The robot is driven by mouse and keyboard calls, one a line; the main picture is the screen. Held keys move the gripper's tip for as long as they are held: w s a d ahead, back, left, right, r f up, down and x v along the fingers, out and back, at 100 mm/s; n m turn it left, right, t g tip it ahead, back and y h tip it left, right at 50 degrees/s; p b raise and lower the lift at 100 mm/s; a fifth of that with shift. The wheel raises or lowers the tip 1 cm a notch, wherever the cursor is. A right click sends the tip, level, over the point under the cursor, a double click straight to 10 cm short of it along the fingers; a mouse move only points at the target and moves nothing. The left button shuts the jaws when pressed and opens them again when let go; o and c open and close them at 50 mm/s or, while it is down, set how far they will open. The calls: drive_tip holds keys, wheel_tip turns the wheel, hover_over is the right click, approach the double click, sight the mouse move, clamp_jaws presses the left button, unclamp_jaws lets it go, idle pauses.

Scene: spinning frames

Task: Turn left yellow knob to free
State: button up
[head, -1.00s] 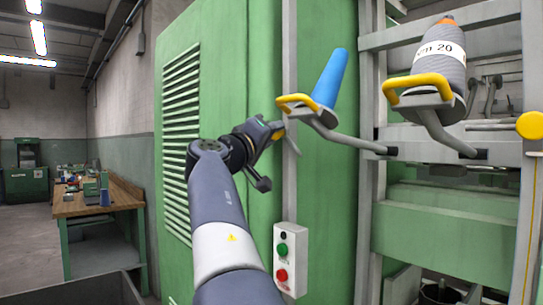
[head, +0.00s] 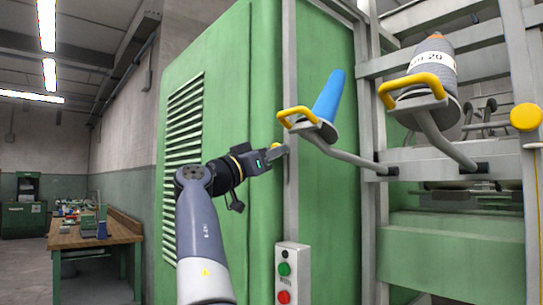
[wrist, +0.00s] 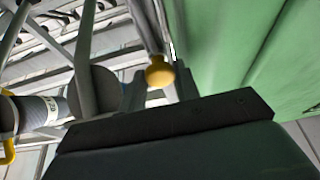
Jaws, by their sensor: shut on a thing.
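The left yellow knob (head: 276,145) shows as a small round patch at my gripper's tip, against the grey post beside the green cabinet. In the wrist view the rounded yellow knob (wrist: 160,73) sits between my two dark fingers. My gripper (head: 279,153) is shut on it; its fingers also frame the knob in the wrist view (wrist: 160,88). Most of the knob is hidden by the gripper in the head view. A second yellow knob (head: 526,117) is on the post at the far right, clear of my gripper.
A holder with a yellow handle (head: 298,113) carries a blue cone (head: 329,97) close to the right of my gripper. Another holder carries a grey-wound bobbin (head: 434,64). A button box (head: 291,272) is below. A wooden workbench (head: 95,234) stands far left.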

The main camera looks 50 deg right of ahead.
drive_tip(key=shift+m+g, duration=0.4)
drive_tip(key=shift+m, duration=0.1)
drive_tip(key=o, duration=1)
drive_tip(key=shift+c, duration=0.2)
drive_tip(key=shift+f, duration=0.15)
